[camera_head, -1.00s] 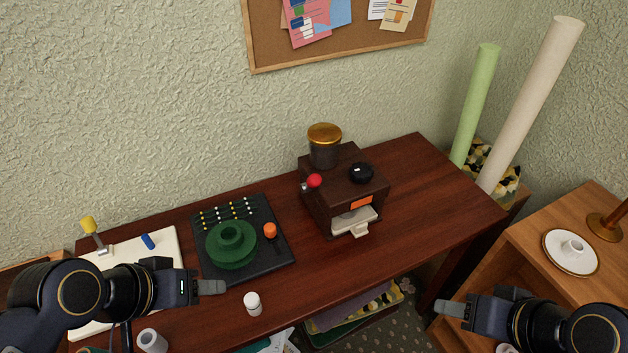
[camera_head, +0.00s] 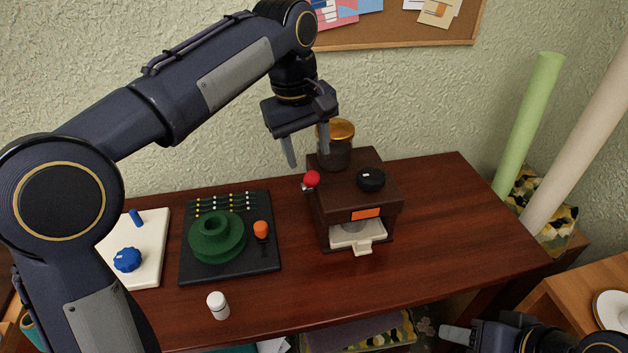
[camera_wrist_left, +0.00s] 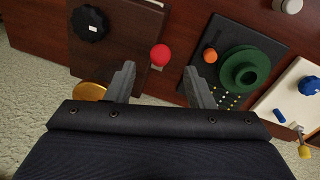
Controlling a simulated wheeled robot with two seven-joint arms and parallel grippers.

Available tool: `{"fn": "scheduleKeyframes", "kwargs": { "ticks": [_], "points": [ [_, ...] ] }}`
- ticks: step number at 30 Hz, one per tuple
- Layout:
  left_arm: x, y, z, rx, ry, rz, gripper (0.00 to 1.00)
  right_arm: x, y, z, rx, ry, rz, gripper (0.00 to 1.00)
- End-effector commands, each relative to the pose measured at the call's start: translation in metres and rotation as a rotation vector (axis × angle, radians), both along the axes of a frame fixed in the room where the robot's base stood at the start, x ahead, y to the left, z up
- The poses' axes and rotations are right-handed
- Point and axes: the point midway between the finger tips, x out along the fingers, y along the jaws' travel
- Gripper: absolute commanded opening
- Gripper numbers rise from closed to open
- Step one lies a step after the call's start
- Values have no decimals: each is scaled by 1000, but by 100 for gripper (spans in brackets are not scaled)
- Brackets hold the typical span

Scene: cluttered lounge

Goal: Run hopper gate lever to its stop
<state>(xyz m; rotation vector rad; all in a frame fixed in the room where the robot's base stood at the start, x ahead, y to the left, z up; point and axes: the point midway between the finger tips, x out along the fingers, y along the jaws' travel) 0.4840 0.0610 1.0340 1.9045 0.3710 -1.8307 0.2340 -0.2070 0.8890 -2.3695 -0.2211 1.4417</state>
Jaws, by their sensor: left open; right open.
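The hopper machine is a dark brown box (camera_head: 345,205) with a brass-lidded hopper jar (camera_head: 336,156) on top. Its lever, ending in a red ball knob (camera_head: 312,178), sticks out at the upper left side of the box. My left gripper (camera_head: 308,160) is open, fingers pointing down, just above the knob. In the left wrist view, the red knob (camera_wrist_left: 160,54) shows between and slightly beyond the open fingertips (camera_wrist_left: 159,68), with no contact visible. The lever's shaft is mostly hidden. My right gripper (camera_head: 457,334) is open and empty at the lower right, away from the machine.
A black dial (camera_head: 371,179) sits on the box, with a pale drawer (camera_head: 358,236) at its front. Left of it lies a black board (camera_head: 230,274) with a green stepped disc (camera_head: 216,236). A white bottle (camera_head: 218,305) stands near the front edge. The table's right side is clear.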

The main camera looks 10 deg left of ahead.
Motion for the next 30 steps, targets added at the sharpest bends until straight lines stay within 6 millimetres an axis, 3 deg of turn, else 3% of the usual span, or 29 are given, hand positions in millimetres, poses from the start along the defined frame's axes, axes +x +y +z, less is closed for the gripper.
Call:
{"fn": "scheduleKeyframes", "kwargs": {
  "ticks": [12,25,30],
  "points": [
    [4,-7,-62,1,2,-2,48,0,0,-18,0,0,0,48],
    [5,-9,-72,-1,-1,-3,48,0,0,-20,0,0,0,48],
    [6,-8,-72,-1,-1,-3,26,0,0,-20,0,0,0,48]
  ]
}}
